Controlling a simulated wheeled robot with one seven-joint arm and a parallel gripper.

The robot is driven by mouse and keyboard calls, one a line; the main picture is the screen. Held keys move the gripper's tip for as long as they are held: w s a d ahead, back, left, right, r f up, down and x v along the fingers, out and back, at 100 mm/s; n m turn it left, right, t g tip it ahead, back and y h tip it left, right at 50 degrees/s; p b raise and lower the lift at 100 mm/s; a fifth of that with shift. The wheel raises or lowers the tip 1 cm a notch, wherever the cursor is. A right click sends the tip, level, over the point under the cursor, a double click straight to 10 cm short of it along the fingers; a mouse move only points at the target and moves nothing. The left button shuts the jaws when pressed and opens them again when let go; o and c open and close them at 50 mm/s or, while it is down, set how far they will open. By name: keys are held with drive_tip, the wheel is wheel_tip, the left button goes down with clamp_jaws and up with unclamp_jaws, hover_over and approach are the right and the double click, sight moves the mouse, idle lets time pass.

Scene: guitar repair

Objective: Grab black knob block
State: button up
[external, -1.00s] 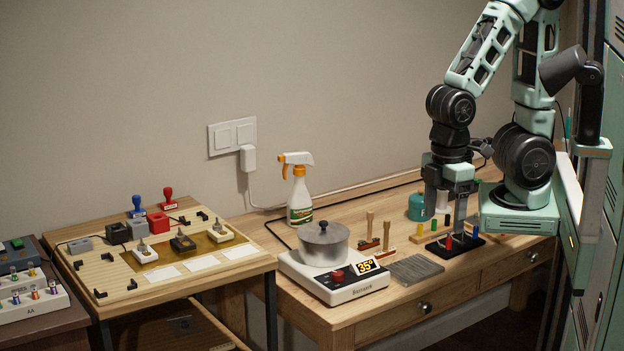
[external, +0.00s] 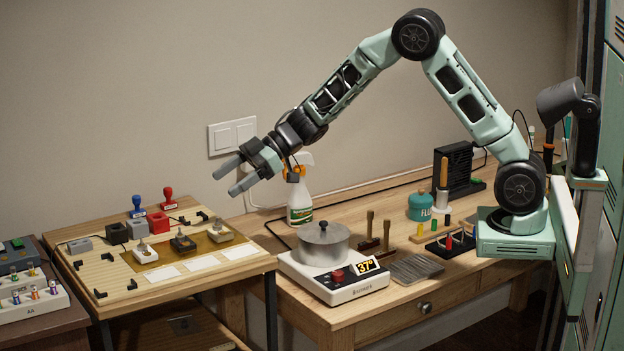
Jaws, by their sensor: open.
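The black knob block (external: 183,244) sits on the brown strip of the wooden board, between two pale knob blocks, one to its left (external: 144,254) and one to its right (external: 223,232). A metal knob stands up from its top. My gripper (external: 223,184) is open and empty. It hangs in the air above the right part of the board, higher than the black knob block and to its right in the picture. Its two grey fingers point left and down.
Black, red and grey blocks (external: 117,232) and two stamps (external: 168,199) stand along the board's back. Black corner brackets and white cards lie around. A spray bottle (external: 300,205) and a pot (external: 323,243) on a hot plate stand on the right table.

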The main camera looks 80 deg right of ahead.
drive_tip(key=d+f+g+y, duration=0.1)
drive_tip(key=d+f, duration=0.2)
drive_tip(key=d, duration=0.1)
drive_tip(key=n, duration=0.1)
approach(182, 237)
drive_tip(key=x, duration=0.4)
drive_tip(key=shift+w+a, duration=0.35)
drive_tip(key=shift+p+x, duration=0.3)
drive_tip(key=shift+x, duration=2.05)
drive_tip(key=shift+r, duration=0.1)
drive_tip(key=c, duration=1.1)
